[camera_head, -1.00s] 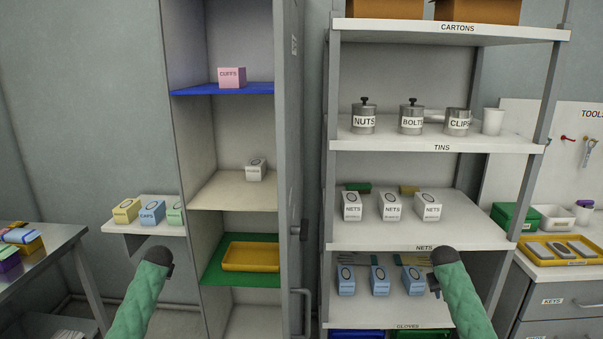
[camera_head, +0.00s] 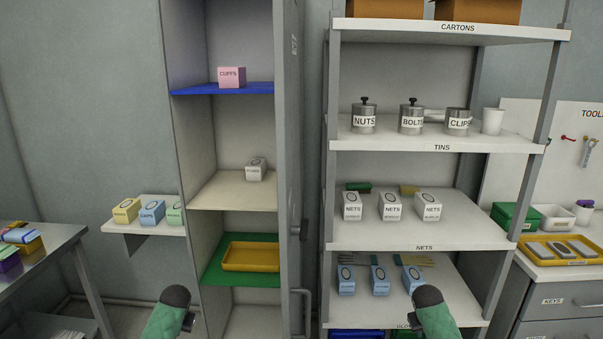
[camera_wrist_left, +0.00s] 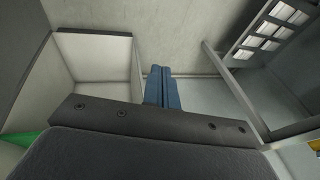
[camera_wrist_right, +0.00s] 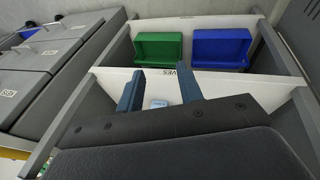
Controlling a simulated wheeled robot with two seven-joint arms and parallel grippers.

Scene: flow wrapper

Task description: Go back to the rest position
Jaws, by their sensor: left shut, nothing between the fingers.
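My left arm (camera_head: 172,312) shows low in the head view, in front of the cabinet's lower left side. In the left wrist view, the two blue fingers of my left gripper (camera_wrist_left: 158,88) are together with nothing between them. My right arm (camera_head: 432,312) shows low in front of the shelf rack. In the right wrist view, the fingers of my right gripper (camera_wrist_right: 158,90) are apart. A small pale blue box (camera_wrist_right: 158,103) shows beyond them, on the shelf, not held. The gripper fingers are not visible in the head view.
The open cabinet (camera_head: 190,150) holds a pink CUFFS box (camera_head: 232,77), a white box (camera_head: 256,170) and a yellow tray (camera_head: 251,257). The rack (camera_head: 440,146) carries tins and NETS boxes (camera_head: 390,207). A table (camera_head: 60,250) stands left, drawers (camera_head: 560,302) right.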

